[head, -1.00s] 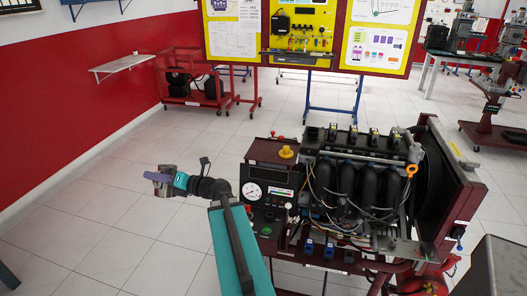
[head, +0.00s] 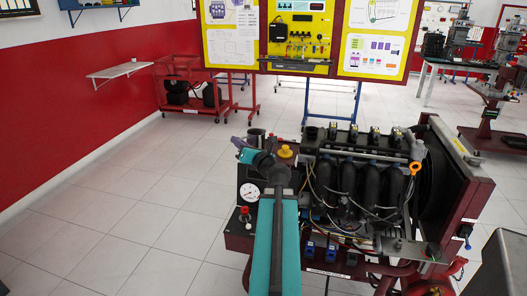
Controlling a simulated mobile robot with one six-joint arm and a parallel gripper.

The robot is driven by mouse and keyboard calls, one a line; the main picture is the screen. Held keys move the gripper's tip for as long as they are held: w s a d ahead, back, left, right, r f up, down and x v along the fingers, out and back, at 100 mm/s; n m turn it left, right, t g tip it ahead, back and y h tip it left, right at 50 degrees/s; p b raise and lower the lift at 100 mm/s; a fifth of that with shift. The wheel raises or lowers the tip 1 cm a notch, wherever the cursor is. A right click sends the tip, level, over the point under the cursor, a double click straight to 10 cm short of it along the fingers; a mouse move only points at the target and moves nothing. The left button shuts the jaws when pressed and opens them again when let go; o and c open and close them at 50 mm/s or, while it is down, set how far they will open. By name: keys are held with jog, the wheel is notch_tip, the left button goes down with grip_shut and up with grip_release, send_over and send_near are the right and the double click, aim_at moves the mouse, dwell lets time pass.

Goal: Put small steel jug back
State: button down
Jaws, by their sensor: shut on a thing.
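The small steel jug (head: 256,135) shows as a short grey cylinder just past my gripper, upright as far as I can tell. My gripper (head: 243,144), with purple fingers and a teal body, is shut on the jug at its near left side. The arm partly covers the jug's lower part. In the picture they are at the back left corner of the engine trainer's control box, left of a yellow knob (head: 285,151). I cannot tell whether the jug touches anything below.
The engine trainer (head: 355,185) with hoses and wiring stands right of my arm. Its gauge (head: 249,192) is close to the arm's left. A wall shelf (head: 118,70) and a red cart (head: 195,95) stand farther back. The tiled floor at left is clear.

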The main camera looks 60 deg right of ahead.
aim_at(252, 140)
jog(key=shift+m+g+h, duration=0.3)
jog(key=shift+g+h, duration=0.1)
jog(key=shift+h, duration=0.4)
jog(key=s+d, duration=0.3)
jog(key=shift+s+d+r, duration=0.2)
jog(key=shift+s+r, duration=0.05)
jog(key=shift+r, duration=0.1)
jog(key=shift+w, duration=0.1)
jog(key=w+d+f, duration=0.1)
jog(key=w+d, duration=0.8)
jog(key=d, duration=0.2)
jog(key=shift+w+d+f, duration=0.2)
jog(key=shift+w+d, duration=0.05)
jog(key=shift+w, duration=0.05)
jog(key=shift+w+d, duration=0.1)
jog(key=shift+w+d+f, duration=0.1)
jog(key=shift+f, duration=0.85)
jog(key=shift+w+d+f, duration=0.1)
jog(key=shift+f, duration=0.8)
jog(key=c, duration=1.9)
grip_release()
jog(key=shift+c, duration=0.2)
